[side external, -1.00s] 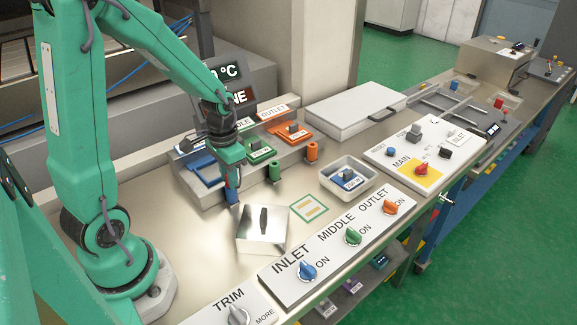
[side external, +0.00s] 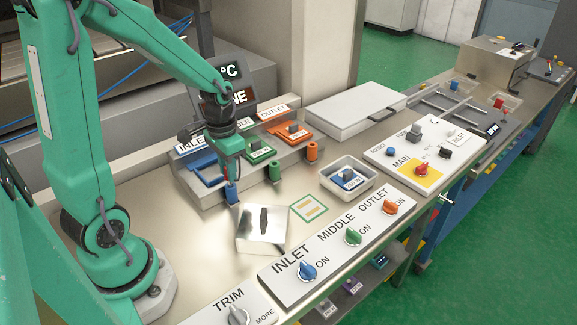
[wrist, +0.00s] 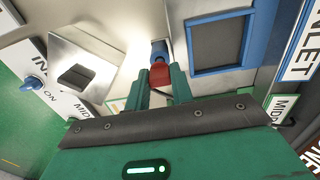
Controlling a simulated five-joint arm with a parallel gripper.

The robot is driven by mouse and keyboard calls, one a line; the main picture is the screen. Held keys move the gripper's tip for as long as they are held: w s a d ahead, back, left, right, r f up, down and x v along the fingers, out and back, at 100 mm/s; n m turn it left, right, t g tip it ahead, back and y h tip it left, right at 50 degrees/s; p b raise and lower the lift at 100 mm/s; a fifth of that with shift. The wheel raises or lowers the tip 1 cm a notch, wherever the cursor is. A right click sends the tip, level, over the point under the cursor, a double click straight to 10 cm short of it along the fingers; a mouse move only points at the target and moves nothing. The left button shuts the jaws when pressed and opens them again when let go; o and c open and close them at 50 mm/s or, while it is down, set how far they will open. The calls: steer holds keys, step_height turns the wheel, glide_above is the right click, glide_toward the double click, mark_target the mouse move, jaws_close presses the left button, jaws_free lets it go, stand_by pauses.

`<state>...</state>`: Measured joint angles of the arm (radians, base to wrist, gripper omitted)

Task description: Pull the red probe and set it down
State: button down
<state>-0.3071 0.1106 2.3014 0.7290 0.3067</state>
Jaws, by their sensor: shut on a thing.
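The red probe (wrist: 160,76) shows in the wrist view between the two green fingers of my gripper (wrist: 160,88), which is shut on it. The probe's red end meets a blue cylindrical holder (wrist: 158,50); whether its tip is still inside cannot be told. In the side view my gripper (side external: 231,174) is just above the blue holder (side external: 232,194), at the front of the inlet station. The probe is small and mostly hidden by the fingers there.
Green (side external: 275,171) and orange (side external: 312,151) holders stand to the right. A metal block with a dark handle (side external: 262,242) sits close in front. A white tray (side external: 370,190) holds a blue part. A green-outlined mark (side external: 296,216) lies on clear bench.

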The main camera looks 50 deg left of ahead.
steer(key=shift+r, duration=0.6)
steer(key=shift+r, duration=1.05)
steer(key=shift+r, duration=0.35)
steer(key=shift+r, duration=0.35)
steer(key=shift+r, duration=0.45)
steer(key=w+d+r, duration=0.5)
steer(key=w+d, duration=0.4)
steer(key=w, duration=0.1)
steer(key=shift+w+d, duration=0.2)
steer(key=shift+d, duration=0.1)
steer(key=shift+a+f, duration=0.1)
steer(key=shift+f, duration=0.1)
